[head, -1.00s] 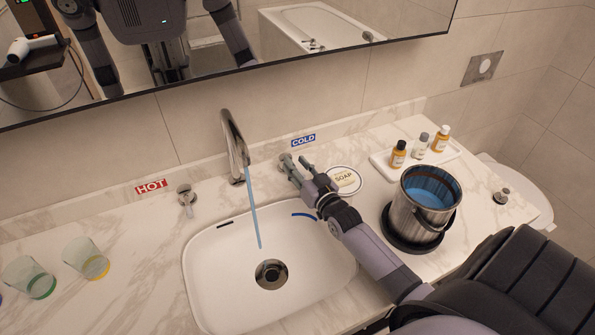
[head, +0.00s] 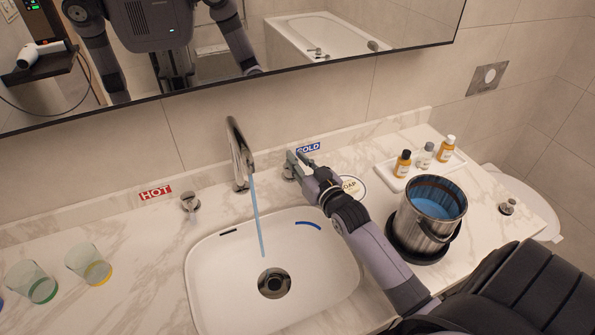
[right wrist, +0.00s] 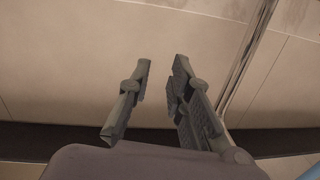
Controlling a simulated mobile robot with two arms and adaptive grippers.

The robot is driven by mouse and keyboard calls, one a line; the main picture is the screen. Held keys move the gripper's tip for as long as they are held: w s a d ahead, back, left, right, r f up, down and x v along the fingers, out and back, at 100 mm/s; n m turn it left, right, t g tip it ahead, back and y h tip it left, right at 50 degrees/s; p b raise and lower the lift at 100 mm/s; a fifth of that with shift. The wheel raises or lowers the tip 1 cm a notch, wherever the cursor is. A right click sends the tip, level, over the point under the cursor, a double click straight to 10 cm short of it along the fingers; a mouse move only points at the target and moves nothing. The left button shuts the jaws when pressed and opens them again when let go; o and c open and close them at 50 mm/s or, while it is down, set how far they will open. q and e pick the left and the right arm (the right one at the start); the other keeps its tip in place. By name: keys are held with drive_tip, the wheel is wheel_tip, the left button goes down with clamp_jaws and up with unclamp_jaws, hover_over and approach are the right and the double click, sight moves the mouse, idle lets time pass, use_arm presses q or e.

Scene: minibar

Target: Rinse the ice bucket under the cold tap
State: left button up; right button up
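The metal ice bucket (head: 425,232) stands upright on a round black base (head: 399,245) on the counter right of the basin, with blue liquid inside. A blue stream (head: 258,220) runs from the spout (head: 237,155) into the white basin (head: 215,285). My right gripper (head: 300,160) is at the cold tap handle (head: 289,174), below the blue COLD label (head: 308,148), and partly hides it. In the right wrist view its fingers (right wrist: 155,95) are apart, with no object clearly between them. I cannot tell whether they touch the handle. My left gripper is not in view.
The hot tap handle (head: 190,203) stands left of the spout, below the HOT label (head: 155,192). A soap tub (head: 353,187) sits close behind my right wrist. Small bottles stand on a white tray (head: 458,160).

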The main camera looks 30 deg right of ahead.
drive_tip(key=s+a+f+n, duration=0.1)
drive_tip(key=a+f+n, duration=0.1)
drive_tip(key=s+a+f+n+g+b, duration=0.1)
drive_tip(key=a+f+n, duration=0.1)
drive_tip(key=s+a+f+n+b, duration=0.1)
drive_tip(key=s+a+f+n, duration=0.1)
drive_tip(key=n, duration=0.1)
drive_tip(key=shift+s+f+g+h, duration=0.1)
drive_tip(key=shift+f+g+h, duration=0.3)
clamp_jaws()
drive_tip(key=s+a+n+h+b, duration=0.3)
drive_tip(key=s+a+n, duration=0.1)
drive_tip(key=s+n, duration=0.25)
drive_tip(key=w+d+p, duration=0.4)
drive_tip(key=w+d, duration=0.3)
drive_tip(key=w, duration=0.2)
drive_tip(key=shift+w+d+f+t, duration=0.15)
drive_tip(key=shift+w+d+t, duration=0.1)
drive_tip(key=shift+t, duration=0.15)
